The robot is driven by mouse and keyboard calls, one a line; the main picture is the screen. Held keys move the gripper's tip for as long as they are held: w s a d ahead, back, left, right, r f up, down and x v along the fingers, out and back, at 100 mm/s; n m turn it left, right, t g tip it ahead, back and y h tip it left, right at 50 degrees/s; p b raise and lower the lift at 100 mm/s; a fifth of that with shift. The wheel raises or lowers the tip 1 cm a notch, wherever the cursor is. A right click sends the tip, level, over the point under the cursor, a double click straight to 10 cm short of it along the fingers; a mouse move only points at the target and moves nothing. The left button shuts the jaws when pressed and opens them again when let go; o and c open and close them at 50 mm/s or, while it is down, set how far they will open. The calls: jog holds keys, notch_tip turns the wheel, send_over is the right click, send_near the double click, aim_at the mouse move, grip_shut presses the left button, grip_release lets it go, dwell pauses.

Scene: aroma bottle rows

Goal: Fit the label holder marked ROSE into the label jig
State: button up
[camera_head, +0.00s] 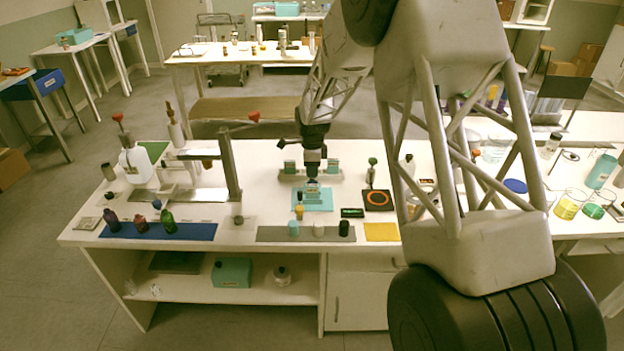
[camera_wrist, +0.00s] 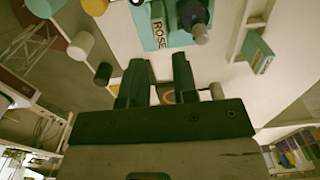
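The holder marked ROSE (camera_wrist: 160,32) shows its white label in the wrist view, just beyond my fingertips, with teal surfaces on both sides. My gripper (camera_wrist: 157,60) is open, with a bare gap between its two dark fingers. In the head view my gripper (camera_head: 312,179) points down just above a small teal and grey block on a teal base (camera_head: 325,204), which looks like the jig area. Where holder and jig meet is too small to make out, so I cannot tell whether the holder sits in the jig.
A dark bottle with a grey cap (camera_wrist: 200,34) stands close to the label. A yellow bottle (camera_head: 299,213) is in front. Several small bottles stand on a grey mat (camera_head: 268,234). A black plate with an orange ring (camera_head: 378,201) is at right, and a rack (camera_head: 290,177) is behind.

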aim_at(313, 186)
jog(key=shift+r, duration=2.3)
jog(key=s+d+r+n+t, duration=0.1)
jog(key=s+d+r+n, duration=0.4)
jog(key=s+r, duration=0.55)
jog(key=s+d+r+n, duration=0.3)
jog(key=s+d+r, duration=0.45)
jog(key=s, duration=0.55)
jog(key=s+d+n, duration=0.2)
jog(key=s+n, duration=0.1)
jog(key=s, duration=0.7)
jog(key=s+d+n+t, duration=0.1)
jog(key=s+d+n, duration=0.1)
jog(key=s, duration=0.8)
jog(key=s+d+n, duration=0.2)
jog(key=s+n, duration=0.2)
jog(key=s, duration=0.5)
jog(key=shift+s+r+n+t, duration=0.3)
jog(key=shift+s+r+n, duration=0.1)
jog(key=shift+r, duration=0.05)
